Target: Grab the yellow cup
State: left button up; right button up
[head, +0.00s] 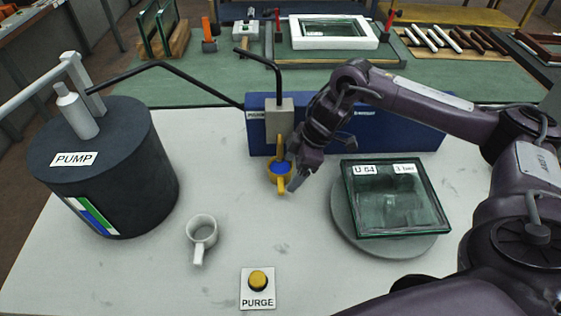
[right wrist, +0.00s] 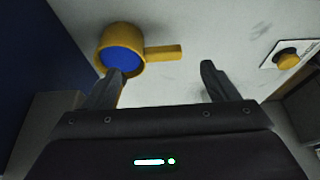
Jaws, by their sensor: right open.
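The yellow cup (head: 270,172) stands on the white table below the grey dispenser block, with blue inside it. Its handle points toward the front of the table. In the right wrist view the cup (right wrist: 105,58) is at the upper left and its handle (right wrist: 163,52) points right. My right gripper (head: 292,180) is beside the cup, on its right in the head view. In the right wrist view the gripper (right wrist: 163,73) is open and empty, with the handle just beyond and between its fingertips. My left gripper is not in view.
A white cup (head: 202,232) stands at front left, near the dark pump drum (head: 110,175). The purge button (head: 258,281) is at the front. A glass block (head: 395,200) lies on a round grey plate at right. The blue box (head: 400,128) stands behind the yellow cup.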

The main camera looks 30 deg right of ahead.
aim_at(283, 182)
jog(key=x, duration=0.2)
jog(key=shift+s+a+f+p, duration=0.1)
jog(key=shift+a+f+p, duration=0.1)
jog(key=shift+f+p, duration=0.15)
jog(key=p+x, duration=0.1)
jog(key=x, duration=0.2)
jog(key=shift+f, duration=0.4)
jog(key=shift+w+f, duration=0.2)
jog(key=shift+f, duration=0.25)
jog(key=c, duration=0.5)
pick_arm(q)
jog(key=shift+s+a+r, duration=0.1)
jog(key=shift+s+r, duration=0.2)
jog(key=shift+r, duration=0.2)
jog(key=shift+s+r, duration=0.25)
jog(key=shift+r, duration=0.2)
pick_arm(e)
jog(key=c, duration=0.5)
jog(key=shift+c, duration=0.2)
